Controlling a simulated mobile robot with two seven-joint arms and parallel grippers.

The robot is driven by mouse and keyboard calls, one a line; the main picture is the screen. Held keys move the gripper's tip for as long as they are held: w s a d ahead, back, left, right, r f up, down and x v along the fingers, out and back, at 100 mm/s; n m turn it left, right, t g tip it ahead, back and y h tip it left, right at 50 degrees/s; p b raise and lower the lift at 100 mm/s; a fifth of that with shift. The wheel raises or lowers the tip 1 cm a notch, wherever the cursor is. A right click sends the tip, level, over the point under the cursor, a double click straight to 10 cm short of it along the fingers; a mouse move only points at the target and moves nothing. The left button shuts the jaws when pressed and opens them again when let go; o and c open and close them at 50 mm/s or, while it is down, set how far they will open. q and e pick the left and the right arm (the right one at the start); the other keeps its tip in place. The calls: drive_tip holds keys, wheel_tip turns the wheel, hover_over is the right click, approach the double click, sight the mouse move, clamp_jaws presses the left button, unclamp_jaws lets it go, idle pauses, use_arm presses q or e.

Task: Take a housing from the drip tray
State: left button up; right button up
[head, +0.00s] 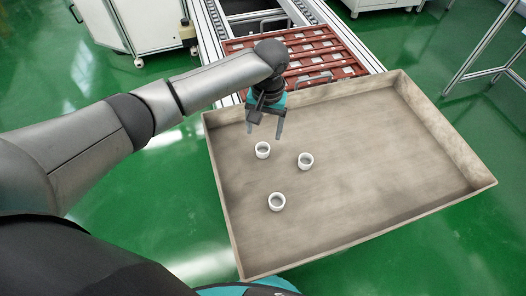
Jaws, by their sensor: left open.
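The drip tray (385,185) is a wide, shallow grey-brown tray with raised walls. Three small white ring-shaped housings stand in its left part: one at the back left (262,150), one to its right (305,161), and one nearer to me (276,202). My left gripper (264,131) is open, with its fingers pointing down over the tray's back left part. It is just above the back left housing in the picture; the gap between them is hard to judge. The fingers hold nothing. My right gripper is not in view.
Behind the tray, a red-brown slotted carrier (335,58) lies on the conveyor (340,30). A white cabinet (130,22) stands at the back left, and a metal frame (490,62) at the right. The tray's right half is empty.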

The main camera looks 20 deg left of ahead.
sight(263, 146)
use_arm(q)
drive_tip(key=shift+f, duration=1.25)
wheel_tip(263, 146, down, 5)
drive_tip(key=shift+s+a+b, duration=0.1)
drive_tip(key=shift+s+b, duration=0.05)
drive_tip(key=shift+b, duration=0.9)
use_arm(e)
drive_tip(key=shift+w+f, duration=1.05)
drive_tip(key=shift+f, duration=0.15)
use_arm(q)
drive_tip(key=shift+c, duration=0.8)
clamp_jaws()
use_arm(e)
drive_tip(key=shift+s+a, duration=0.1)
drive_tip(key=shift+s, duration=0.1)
